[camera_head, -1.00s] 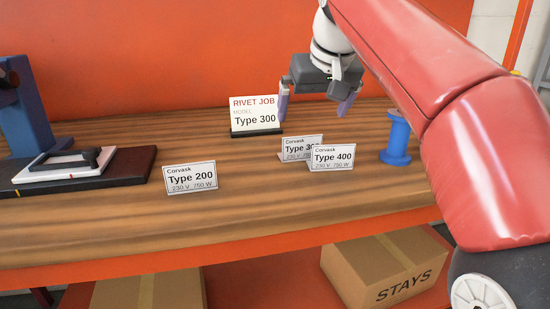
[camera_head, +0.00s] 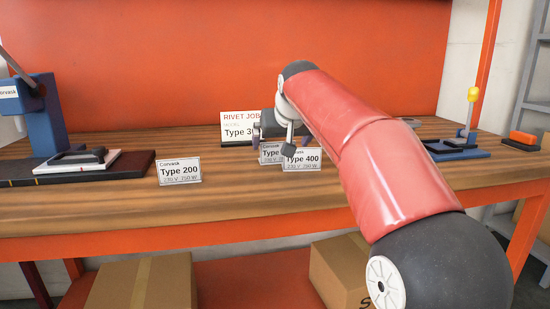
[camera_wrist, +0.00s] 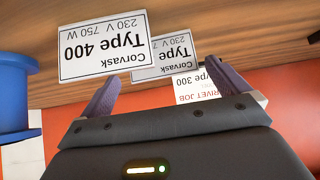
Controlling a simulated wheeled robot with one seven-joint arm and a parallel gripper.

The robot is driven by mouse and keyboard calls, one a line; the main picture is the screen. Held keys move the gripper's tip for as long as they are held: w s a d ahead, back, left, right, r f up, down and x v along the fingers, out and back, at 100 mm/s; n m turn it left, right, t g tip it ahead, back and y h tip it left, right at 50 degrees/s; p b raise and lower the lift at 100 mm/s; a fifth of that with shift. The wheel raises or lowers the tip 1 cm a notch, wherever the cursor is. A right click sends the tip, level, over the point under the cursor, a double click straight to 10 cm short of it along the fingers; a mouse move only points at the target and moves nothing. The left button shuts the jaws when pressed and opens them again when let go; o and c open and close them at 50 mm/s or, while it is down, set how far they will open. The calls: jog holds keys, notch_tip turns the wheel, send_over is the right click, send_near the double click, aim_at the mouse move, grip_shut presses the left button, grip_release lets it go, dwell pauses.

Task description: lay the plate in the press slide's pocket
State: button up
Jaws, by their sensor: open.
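Three white Corvask plates stand on the wooden bench: Type 200 (camera_head: 179,173) alone at centre left, and Type 400 (camera_head: 302,161) partly in front of another plate (camera_head: 268,156). That overlapped plate read Type 300 in the earlier head frame; in the wrist view (camera_wrist: 178,50) its type number is covered. My gripper (camera_wrist: 163,72) is open and empty, close to these two plates; my arm hides much of it in the head view. The press (camera_head: 45,115) is blue, at the left, with a white slide (camera_head: 50,168) on a dark base (camera_head: 128,168). A dark part lies on the slide; the pocket is not clear.
A RIVET JOB card (camera_head: 232,118) reading Type 300 stands behind the plates. A blue spool (camera_wrist: 15,85) shows at the wrist view's left. A blue fixture with a yellow-knobbed lever (camera_head: 465,140) and an orange block (camera_head: 523,141) are at the right. Bench around Type 200 is clear.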

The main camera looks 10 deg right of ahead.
aim_at(278, 146)
jog(key=x, duration=0.4)
jog(key=shift+a, duration=0.15)
jog(key=shift+c, duration=0.3)
jog(key=c, duration=0.9)
jog(key=shift+c, duration=0.2)
jog(key=shift+r, duration=0.15)
